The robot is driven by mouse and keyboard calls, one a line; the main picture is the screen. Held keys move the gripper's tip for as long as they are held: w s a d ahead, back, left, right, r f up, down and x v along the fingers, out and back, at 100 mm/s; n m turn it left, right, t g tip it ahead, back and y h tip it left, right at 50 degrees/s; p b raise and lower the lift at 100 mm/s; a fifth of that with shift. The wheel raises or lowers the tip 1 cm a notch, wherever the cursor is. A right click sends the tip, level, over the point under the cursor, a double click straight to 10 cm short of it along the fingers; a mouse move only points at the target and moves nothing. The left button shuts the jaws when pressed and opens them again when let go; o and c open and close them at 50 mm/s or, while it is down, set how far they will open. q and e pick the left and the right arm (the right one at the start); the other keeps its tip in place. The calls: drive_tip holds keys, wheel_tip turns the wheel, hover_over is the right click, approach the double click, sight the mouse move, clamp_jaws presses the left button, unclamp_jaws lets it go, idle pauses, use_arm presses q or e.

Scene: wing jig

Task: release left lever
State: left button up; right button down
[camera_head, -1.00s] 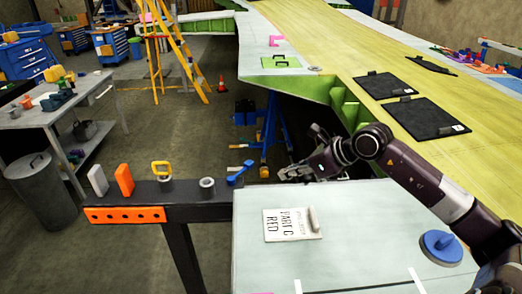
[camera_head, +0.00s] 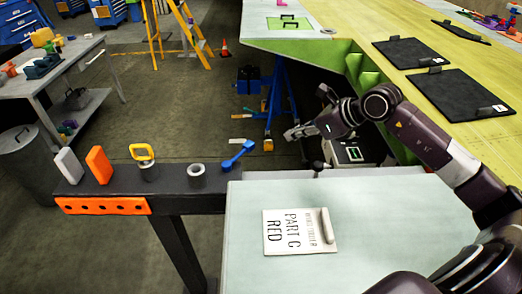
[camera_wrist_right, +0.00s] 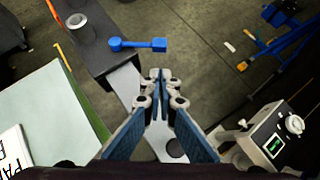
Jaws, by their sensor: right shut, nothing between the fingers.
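A blue lever (camera_head: 238,155) with a round end sits at the right end of a dark beam (camera_head: 170,187), angled up to the right. It also shows in the wrist view (camera_wrist_right: 138,44), lying across the beam's edge and beyond it. My right gripper (camera_head: 292,134) is shut and empty, to the right of the blue lever and apart from it. In the wrist view its fingertips (camera_wrist_right: 160,76) are together, below the lever in the picture. I cannot tell which part is the left lever. My left gripper is out of view.
A white block (camera_head: 68,165), an orange block (camera_head: 99,165), a yellow handle (camera_head: 143,152) and a grey ring (camera_head: 196,170) stand on the beam. A device with a screen (camera_head: 354,153) stands below my arm.

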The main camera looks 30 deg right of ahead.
sight(239, 155)
use_arm(q)
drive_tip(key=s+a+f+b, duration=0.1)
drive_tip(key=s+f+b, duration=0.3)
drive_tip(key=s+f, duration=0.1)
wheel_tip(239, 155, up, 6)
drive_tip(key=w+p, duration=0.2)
drive_tip(key=p, duration=0.4)
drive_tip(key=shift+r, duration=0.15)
use_arm(e)
drive_tip(key=x, duration=1.6)
drive_tip(key=shift+s+f, duration=0.2)
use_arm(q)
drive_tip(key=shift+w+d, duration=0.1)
